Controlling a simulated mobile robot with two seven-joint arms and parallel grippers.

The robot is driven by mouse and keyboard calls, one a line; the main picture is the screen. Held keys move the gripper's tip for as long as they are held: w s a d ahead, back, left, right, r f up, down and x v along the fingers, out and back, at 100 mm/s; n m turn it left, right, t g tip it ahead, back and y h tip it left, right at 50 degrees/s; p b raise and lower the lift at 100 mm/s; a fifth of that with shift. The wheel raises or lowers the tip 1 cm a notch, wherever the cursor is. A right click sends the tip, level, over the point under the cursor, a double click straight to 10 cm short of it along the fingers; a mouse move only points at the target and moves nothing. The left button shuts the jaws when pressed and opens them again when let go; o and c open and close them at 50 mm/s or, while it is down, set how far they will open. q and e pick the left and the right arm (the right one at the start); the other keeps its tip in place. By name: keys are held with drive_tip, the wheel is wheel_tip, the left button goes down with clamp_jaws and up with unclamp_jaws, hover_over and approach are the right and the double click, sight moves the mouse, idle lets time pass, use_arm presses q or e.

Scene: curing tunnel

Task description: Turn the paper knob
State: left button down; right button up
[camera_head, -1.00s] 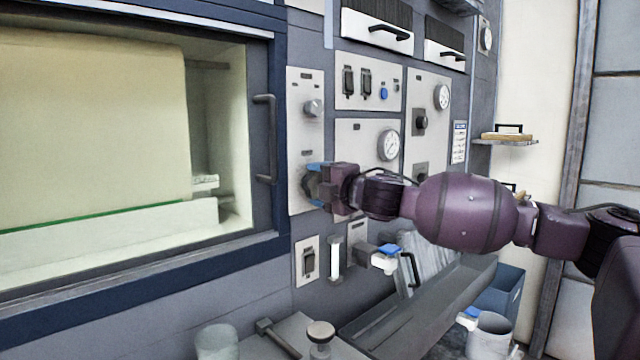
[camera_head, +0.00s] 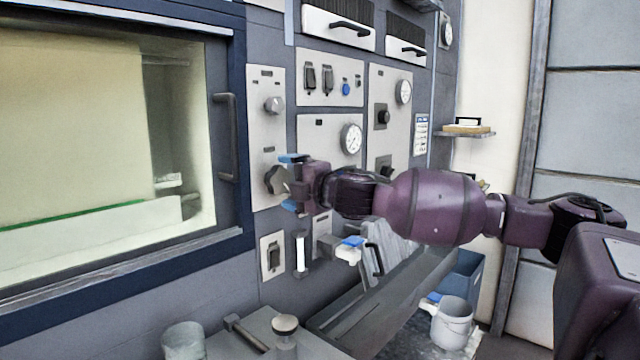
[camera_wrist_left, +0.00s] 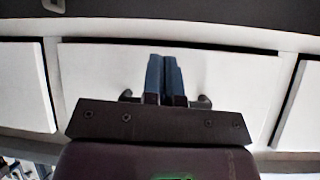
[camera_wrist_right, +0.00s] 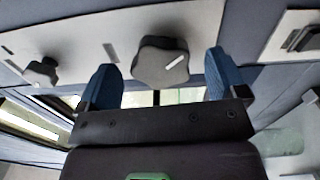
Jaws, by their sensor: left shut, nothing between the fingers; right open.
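A dark grey lobed knob (camera_head: 275,180) sits low on a light panel (camera_head: 267,130) right of the oven window; I take it as the paper knob, since its label is unreadable. In the right wrist view the knob (camera_wrist_right: 160,60) shows a tilted white pointer mark. My right gripper (camera_head: 291,182) is open just in front of it. Its blue fingers (camera_wrist_right: 160,75) stand apart on either side of the knob in that view, with no contact visible. My left gripper (camera_wrist_left: 164,60) is shut and empty, facing a pale panel; it is out of the head view.
A smaller grey knob (camera_head: 273,104) sits above on the same panel. A window door handle (camera_head: 228,137) is to the left. A rocker switch (camera_head: 272,257) and white lever (camera_head: 301,252) are below. Gauges and switches fill panels to the right.

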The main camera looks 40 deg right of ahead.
drive_tip(key=s+p, duration=0.1)
drive_tip(key=s, duration=0.2)
drive_tip(key=shift+s+d+r+p, duration=0.15)
drive_tip(key=shift+r+p, duration=0.05)
drive_tip(key=shift+p, duration=0.15)
drive_tip(key=p, duration=0.2)
approach(285, 178)
drive_tip(key=shift+f, duration=0.2)
idle(0.4)
